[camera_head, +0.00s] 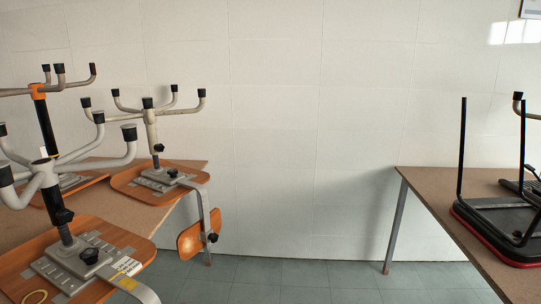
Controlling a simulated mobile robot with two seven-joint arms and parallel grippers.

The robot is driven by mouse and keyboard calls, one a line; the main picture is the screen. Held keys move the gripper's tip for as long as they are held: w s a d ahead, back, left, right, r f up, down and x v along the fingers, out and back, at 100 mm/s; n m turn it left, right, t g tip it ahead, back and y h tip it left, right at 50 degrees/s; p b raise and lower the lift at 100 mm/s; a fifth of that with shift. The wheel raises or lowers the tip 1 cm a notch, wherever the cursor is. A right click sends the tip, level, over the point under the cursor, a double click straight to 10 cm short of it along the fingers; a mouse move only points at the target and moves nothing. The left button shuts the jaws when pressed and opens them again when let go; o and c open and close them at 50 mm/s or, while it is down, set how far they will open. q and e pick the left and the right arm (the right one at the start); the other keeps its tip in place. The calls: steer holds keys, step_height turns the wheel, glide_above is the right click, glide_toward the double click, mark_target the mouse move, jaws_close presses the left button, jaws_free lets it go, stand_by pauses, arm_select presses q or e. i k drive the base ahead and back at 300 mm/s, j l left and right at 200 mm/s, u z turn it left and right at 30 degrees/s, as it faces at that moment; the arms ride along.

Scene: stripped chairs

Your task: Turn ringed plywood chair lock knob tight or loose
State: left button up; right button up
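Upturned plywood chairs rest seat-down on the left table. I cannot tell which ring the task means, nor whether any knob is tight or loose. Neither of my grippers is in view.
The left table (185,164) holds another plywood chair (132,184), whose backrest (199,232) hangs past the table edge. The right table (415,179) bears a black upturned chair (500,225). Tiled floor (290,280) lies open between the tables, before a white wall.

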mark_target(90, 255)
steer(key=u, duration=1.35)
